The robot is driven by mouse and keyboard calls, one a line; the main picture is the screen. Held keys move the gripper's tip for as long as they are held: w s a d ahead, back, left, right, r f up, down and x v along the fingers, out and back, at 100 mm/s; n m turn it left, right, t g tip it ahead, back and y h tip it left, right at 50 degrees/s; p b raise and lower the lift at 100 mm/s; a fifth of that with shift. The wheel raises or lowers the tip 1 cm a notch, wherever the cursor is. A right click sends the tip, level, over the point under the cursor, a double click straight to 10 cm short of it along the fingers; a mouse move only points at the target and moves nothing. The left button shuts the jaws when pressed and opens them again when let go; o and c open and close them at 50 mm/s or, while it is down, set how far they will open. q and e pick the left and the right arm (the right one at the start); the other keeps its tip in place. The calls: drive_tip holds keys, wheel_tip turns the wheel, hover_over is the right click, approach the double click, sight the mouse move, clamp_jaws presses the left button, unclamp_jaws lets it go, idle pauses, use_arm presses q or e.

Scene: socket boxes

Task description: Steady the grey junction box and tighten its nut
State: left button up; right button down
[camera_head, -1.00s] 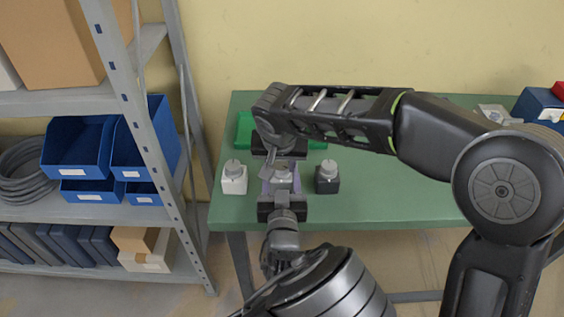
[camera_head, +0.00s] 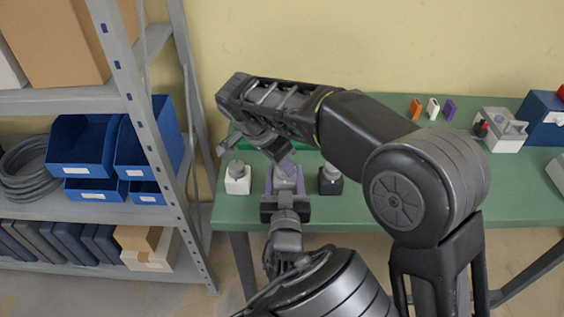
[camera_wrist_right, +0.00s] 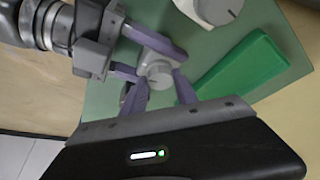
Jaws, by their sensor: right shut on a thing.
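The grey junction box (camera_wrist_right: 149,59) stands on the green table, mostly hidden by my grippers in the head view, between a white box (camera_head: 237,178) and a dark box (camera_head: 330,180). My left gripper (camera_head: 285,184) reaches in from the front, its purple fingers shut on the box's sides. It also shows at the upper left of the right wrist view (camera_wrist_right: 148,58). My right gripper (camera_wrist_right: 160,78) is above the box, shut on its round grey nut (camera_wrist_right: 158,73). In the head view my right gripper (camera_head: 281,160) is tilted and partly hides the box.
A green tray (camera_wrist_right: 243,68) lies behind the boxes. A shelf rack (camera_head: 150,130) stands at the left.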

idle(0.5)
drive_tip(key=c, duration=0.9)
unclamp_jaws()
drive_tip(key=shift+c, duration=0.2)
